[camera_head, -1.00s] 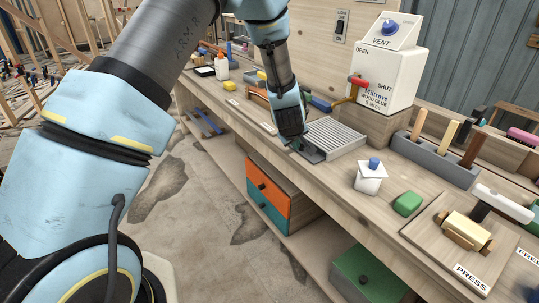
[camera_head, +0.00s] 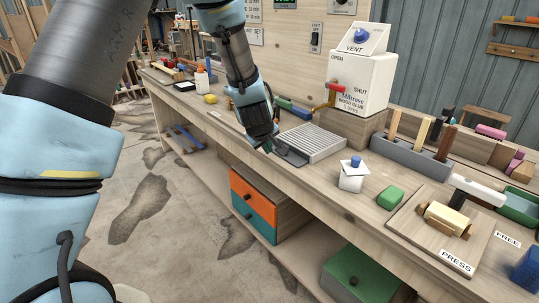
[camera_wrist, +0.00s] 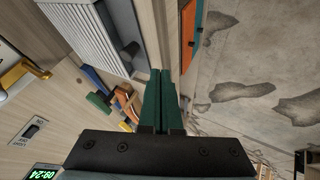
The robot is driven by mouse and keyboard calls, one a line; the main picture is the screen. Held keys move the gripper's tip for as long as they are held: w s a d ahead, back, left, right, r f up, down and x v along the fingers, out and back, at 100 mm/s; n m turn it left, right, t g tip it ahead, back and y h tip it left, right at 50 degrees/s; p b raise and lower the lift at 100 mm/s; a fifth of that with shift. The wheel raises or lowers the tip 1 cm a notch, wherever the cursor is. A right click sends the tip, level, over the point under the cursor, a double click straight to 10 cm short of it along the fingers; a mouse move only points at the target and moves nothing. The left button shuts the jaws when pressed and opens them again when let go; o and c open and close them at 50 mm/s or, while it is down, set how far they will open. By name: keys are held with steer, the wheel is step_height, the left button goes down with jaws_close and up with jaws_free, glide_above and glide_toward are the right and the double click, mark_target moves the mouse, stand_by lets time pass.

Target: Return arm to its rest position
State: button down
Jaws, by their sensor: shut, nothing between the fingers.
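My arm reaches in from the left in the head view and bends down over the bench's front edge. My gripper (camera_head: 268,146) is shut and empty, just left of the grey ribbed tray (camera_head: 310,142). In the wrist view its two green fingers (camera_wrist: 161,85) lie together with nothing between them. The wrist view shows the bench's front edge beside the fingers and the floor beyond. Whether the fingertips touch anything cannot be told.
The white glue dispenser (camera_head: 358,85) stands on a wooden block behind the ribbed tray. Orange and teal drawers (camera_head: 253,205) sit below. The floor at left is open.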

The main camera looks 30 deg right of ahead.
steer(key=shift+v, duration=2.15)
steer(key=w+a+r+m+g+y, duration=0.1)
steer(key=a+r+g+y, duration=0.1)
steer(key=a, duration=2)
steer(key=s+a+g+y, duration=0.1)
steer(key=s+a, duration=0.3)
steer(key=a, duration=0.4)
steer(key=s+a+m+g+y, duration=0.1)
steer(key=s+a, duration=0.4)
steer(key=a, duration=0.4)
steer(key=shift+a+r+y, duration=0.15)
steer(key=shift+r+y, duration=0.15)
steer(key=shift+r, duration=0.1)
steer(key=c, duration=1.6)
jaws_free()
